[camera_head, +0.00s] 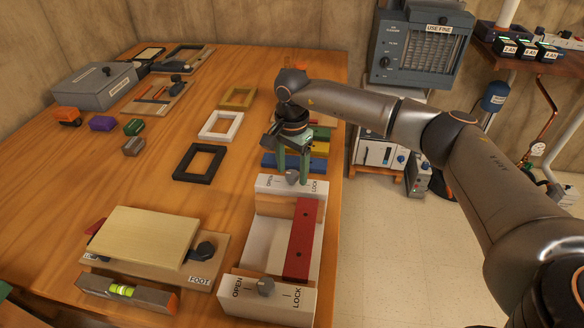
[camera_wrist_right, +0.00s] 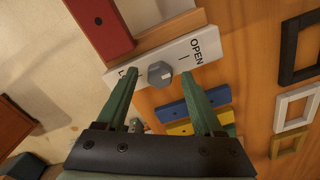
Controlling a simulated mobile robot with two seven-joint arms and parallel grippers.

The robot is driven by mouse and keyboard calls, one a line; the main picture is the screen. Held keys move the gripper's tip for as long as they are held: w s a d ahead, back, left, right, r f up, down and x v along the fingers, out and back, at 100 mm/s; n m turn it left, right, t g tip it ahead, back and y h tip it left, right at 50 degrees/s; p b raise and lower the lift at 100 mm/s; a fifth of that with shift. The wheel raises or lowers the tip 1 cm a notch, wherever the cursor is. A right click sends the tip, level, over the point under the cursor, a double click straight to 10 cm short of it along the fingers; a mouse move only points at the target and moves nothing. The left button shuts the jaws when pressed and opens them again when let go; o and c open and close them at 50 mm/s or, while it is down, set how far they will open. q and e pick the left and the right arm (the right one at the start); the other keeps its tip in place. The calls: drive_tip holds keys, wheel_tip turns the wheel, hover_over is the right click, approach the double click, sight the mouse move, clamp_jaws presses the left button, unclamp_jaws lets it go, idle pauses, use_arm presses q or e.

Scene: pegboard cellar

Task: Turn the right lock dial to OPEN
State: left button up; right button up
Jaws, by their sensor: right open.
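The far white lock panel (camera_head: 262,184) has OPEN at its left and LOCK at its right, with a grey dial (camera_head: 292,177) between the words. My right gripper (camera_head: 293,180) points down at this dial, its green fingers apart. In the right wrist view the dial (camera_wrist_right: 161,74) shows between the two fingertips, and one finger covers most of LOCK. I cannot tell whether the fingers touch the dial or which word it points to. A second dial (camera_head: 265,287) sits on the near white panel (camera_head: 280,297), also marked OPEN and LOCK. My left gripper is not in view.
A red bar (camera_head: 302,240) lies along the white box between the panels. Blue (camera_head: 284,160) and yellow bars lie just beyond the far panel. Black (camera_head: 199,162) and white (camera_head: 221,125) frames lie left. The table's right edge is close.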

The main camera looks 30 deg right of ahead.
sight(292, 174)
wheel_tip(292, 174, up, 12)
drive_tip(key=shift+r, duration=0.25)
idle(0.3)
drive_tip(key=shift+p, duration=0.3)
